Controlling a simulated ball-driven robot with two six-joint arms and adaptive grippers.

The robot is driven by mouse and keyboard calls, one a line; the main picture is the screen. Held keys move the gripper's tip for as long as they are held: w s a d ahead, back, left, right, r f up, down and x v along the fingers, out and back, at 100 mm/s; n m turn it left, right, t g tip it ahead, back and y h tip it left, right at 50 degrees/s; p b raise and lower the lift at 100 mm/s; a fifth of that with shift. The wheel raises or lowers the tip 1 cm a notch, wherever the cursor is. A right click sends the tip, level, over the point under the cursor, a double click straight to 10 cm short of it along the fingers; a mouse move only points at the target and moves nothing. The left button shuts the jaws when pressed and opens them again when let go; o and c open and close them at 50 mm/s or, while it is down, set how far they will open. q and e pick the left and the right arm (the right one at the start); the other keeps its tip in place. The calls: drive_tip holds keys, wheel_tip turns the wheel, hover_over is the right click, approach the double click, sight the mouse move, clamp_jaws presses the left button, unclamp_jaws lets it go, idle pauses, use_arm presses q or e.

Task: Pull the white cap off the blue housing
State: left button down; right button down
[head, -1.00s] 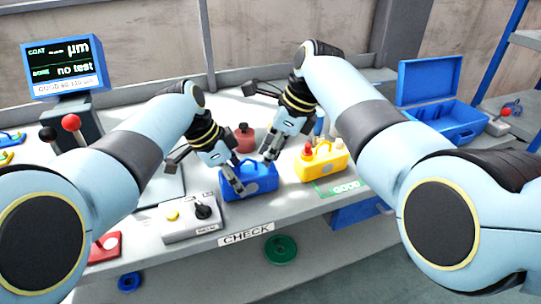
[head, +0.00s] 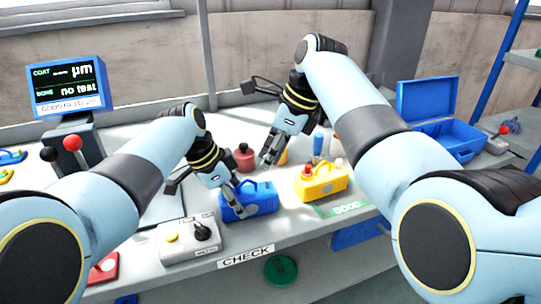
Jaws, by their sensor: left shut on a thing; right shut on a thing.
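The blue housing (head: 262,199) stands on the bench in the head view, with its handle on top. My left gripper (head: 241,208) is shut on the housing at its left front side. My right gripper (head: 267,160) is shut above and behind the housing, with a gap to it. No white cap shows on the blue housing. What the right fingers hold, by its place the white cap, is too small and covered to make out.
A yellow housing (head: 321,184) with red and white caps stands to the right. A dark red pot (head: 244,158) is behind the blue housing. A grey control box (head: 187,239) with a joystick is at front left. An open blue case (head: 440,128) lies at back right.

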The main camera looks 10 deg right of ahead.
use_arm(q)
drive_tip(key=shift+c, duration=2.3)
unclamp_jaws()
drive_tip(key=v, duration=1.2)
